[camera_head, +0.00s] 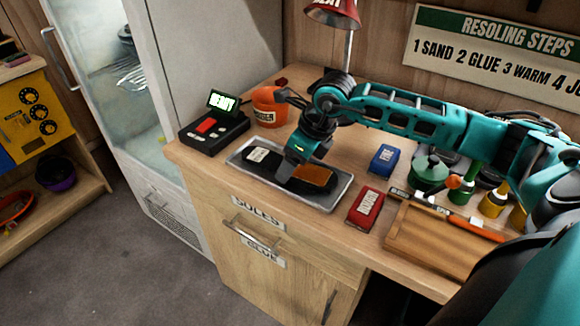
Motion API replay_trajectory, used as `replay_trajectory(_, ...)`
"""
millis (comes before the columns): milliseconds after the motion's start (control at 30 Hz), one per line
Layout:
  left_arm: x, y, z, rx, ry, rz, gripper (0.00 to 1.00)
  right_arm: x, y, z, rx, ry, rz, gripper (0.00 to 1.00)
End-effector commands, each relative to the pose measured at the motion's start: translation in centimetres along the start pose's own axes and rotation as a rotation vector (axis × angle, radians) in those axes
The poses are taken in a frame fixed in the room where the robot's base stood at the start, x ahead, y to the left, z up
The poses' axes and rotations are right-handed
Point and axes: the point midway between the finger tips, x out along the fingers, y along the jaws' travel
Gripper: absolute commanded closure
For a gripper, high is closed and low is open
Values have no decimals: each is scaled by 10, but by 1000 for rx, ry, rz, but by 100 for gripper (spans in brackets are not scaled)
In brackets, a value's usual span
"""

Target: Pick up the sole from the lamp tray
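The lamp tray (327,205) is a shallow grey metal tray near the front edge of the workbench. A dark piece with a pale label (257,154) lies in its left part. A dark sole with an orange-brown face (317,176) lies in its right part. My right gripper (288,172) reaches in from the right and points down over the middle of the tray, beside the orange-brown piece. Its fingertips are small and partly hidden, so I cannot tell whether they are open or touching anything. My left gripper is not in view.
A red lamp (333,12) stands behind. A black device with a green display (213,130) and an orange pot (269,107) are left of the arm. Blue (384,159) and red (365,208) blocks, a green pot (430,172) and a wooden tray (428,242) are right.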

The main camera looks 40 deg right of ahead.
Motion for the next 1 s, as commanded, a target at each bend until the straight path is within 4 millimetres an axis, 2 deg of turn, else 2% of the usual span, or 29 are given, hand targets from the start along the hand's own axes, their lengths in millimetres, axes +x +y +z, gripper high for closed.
replay_trajectory(200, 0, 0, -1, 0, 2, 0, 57, 0, 0, 0, 0, 0, 0, 28)
replay_trajectory(700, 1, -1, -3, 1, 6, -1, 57, 0, 0, 0, 0, 0, 0, 75)
replay_trajectory(1000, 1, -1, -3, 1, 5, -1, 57, -3, 0, 2, 0, -3, -1, 76)
